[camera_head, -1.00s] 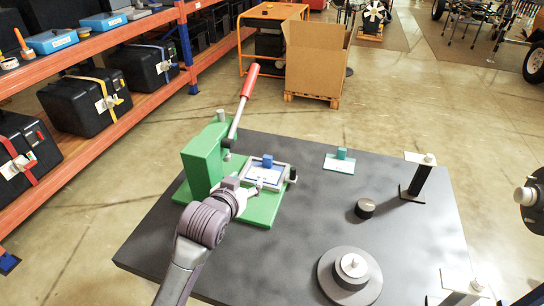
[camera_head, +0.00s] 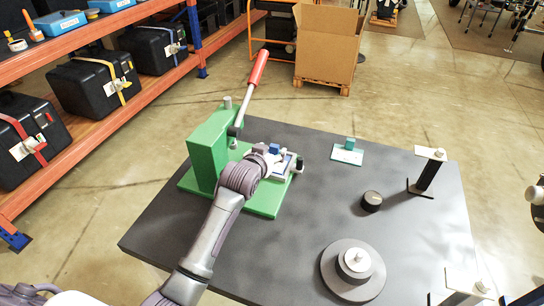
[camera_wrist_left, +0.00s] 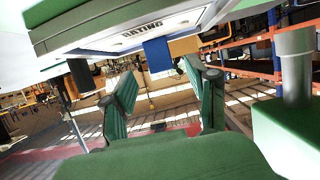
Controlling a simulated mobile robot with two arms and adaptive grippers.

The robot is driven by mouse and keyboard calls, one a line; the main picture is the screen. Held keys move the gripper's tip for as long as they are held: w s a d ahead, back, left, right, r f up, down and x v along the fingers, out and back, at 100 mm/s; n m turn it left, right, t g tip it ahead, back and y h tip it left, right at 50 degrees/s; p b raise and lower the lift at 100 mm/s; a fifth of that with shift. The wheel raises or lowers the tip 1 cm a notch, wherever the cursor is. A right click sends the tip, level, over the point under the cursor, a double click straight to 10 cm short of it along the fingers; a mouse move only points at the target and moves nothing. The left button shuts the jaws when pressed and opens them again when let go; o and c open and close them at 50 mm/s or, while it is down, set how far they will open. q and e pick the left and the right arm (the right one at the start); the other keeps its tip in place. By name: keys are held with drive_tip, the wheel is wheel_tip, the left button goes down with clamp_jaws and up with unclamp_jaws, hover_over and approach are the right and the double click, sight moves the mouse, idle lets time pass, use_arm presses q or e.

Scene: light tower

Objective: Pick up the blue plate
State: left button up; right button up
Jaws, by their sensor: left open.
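The blue plate (camera_head: 288,163) lies in a light frame on the base of the green press. Its blue block (camera_head: 274,149) stands up from it. My left gripper (camera_head: 271,156) is at the plate, and its wrist hides part of the plate and frame. In the left wrist view, the open left gripper (camera_wrist_left: 165,100) has its two green fingers apart with nothing seen between them. The blue block (camera_wrist_left: 158,53) shows beyond and above them, near the edge with the word "RATING". Contact cannot be told. My right gripper is not seen.
The green press (camera_head: 208,150) with its red lever (camera_head: 258,68) rises beside my left arm. The table's middle is clear.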

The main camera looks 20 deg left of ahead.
sight(273, 148)
use_arm(q)
drive_tip(key=x, duration=0.3)
drive_tip(key=shift+w+a, duration=0.1)
drive_tip(key=shift+w, duration=0.05)
clamp_jaws()
